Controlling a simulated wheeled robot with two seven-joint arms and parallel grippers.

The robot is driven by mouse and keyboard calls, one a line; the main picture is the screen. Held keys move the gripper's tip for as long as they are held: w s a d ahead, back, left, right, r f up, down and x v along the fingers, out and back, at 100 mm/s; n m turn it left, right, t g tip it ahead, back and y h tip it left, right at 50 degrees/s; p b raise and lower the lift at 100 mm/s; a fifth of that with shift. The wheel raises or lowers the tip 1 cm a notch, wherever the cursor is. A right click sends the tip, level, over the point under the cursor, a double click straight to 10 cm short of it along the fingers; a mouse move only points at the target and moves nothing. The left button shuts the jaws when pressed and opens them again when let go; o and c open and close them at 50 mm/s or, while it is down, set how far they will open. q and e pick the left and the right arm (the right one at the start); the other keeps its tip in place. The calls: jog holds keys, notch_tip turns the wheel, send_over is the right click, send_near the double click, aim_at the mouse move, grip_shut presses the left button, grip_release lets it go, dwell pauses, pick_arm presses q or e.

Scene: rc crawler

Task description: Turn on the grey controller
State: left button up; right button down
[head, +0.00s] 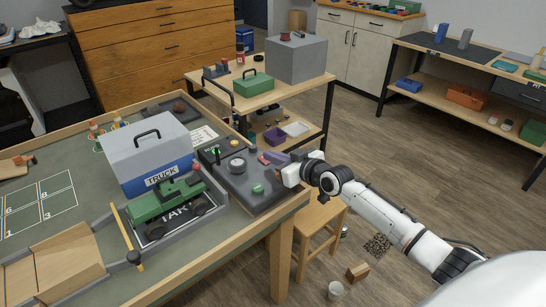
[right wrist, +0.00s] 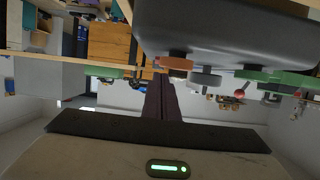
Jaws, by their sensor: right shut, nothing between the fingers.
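The grey controller (head: 272,200) lies on the near right corner of the workbench. It carries a round grey dial (head: 237,166), a green button (head: 258,188) and a dark upright stick with a green tip (head: 216,152). My right gripper (head: 270,158) reaches in over the controller's right edge, its dark purple fingers shut and empty. In the right wrist view the controller (right wrist: 225,25) appears upside down at the top. The fingertips (right wrist: 160,78) are close to an orange-red knob (right wrist: 176,62); I cannot tell whether they touch. My left gripper is out of view.
A green crawler truck (head: 165,203) stands on a dark pad left of the controller. Behind it is a grey and blue TRUCK case (head: 150,155). A wooden stool (head: 318,222) stands below my right arm. A cart (head: 290,85) with a green box stands behind.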

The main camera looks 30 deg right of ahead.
notch_tip(320, 180, up, 4)
jog(key=p, duration=0.3)
jog(key=shift+s+r+p, duration=0.1)
jog(key=shift+s+p, duration=0.05)
jog(key=shift+p, duration=0.25)
jog(key=f+v, duration=0.2)
jog(key=v, duration=0.8)
jog(key=shift+s, duration=0.3)
jog(key=shift+f, duration=0.15)
jog(key=s+a+f+g, duration=0.5)
jog(key=s+a+f, duration=1.6)
jog(key=s, duration=0.4)
jog(key=shift+s+a+f+g+y, duration=0.2)
jog(key=shift+s+f+g+y, duration=0.15)
jog(key=shift+f, duration=0.45)
